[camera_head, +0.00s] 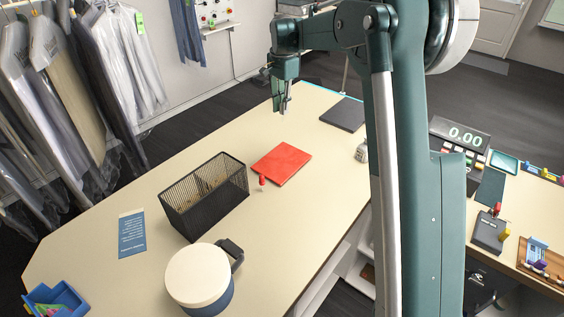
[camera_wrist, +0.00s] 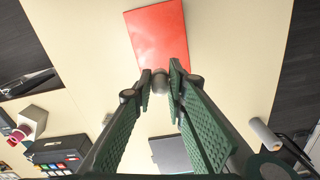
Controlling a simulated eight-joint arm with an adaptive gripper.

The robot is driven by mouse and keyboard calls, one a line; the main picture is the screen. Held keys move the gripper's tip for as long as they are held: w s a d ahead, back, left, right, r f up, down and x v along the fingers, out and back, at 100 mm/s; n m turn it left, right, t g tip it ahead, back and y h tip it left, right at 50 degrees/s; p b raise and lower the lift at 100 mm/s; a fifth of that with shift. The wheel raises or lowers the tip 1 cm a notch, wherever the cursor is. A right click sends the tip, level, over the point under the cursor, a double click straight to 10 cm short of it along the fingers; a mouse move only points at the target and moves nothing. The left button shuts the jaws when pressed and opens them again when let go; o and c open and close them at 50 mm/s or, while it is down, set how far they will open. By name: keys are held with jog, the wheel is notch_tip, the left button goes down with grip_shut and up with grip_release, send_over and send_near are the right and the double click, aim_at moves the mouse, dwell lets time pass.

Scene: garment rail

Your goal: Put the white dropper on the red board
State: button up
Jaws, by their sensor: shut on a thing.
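The white dropper (camera_wrist: 160,80) is between my fingertips in the wrist view; it looks pale grey, seen nearly end-on, and its lower part is hidden. My gripper (camera_wrist: 160,78) is shut on it. In the head view my gripper (camera_head: 282,106) points down above the back part of the counter, and the dropper is too small there to make out clearly. In the wrist view the red board (camera_wrist: 158,38) is at the top, just beyond the fingertips.
A black mesh basket (camera_head: 205,195) stands left of the red board, with a small red-topped item (camera_head: 262,182) at the board's near edge. A dark board (camera_head: 343,114) and a small bottle (camera_head: 361,153) are to the right. A white-lidded pot (camera_head: 198,275) stands in front.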

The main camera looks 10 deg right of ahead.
notch_tip(320, 180, down, 11)
dwell(0.3)
jog(key=shift+a, duration=0.1)
jog(key=shift+f, duration=0.1)
notch_tip(320, 180, down, 6)
dwell(0.6)
jog(key=shift+f, duration=0.15)
jog(key=shift+f+p, duration=0.3)
jog(key=shift+f, duration=1.45)
jog(key=shift+f, duration=0.15)
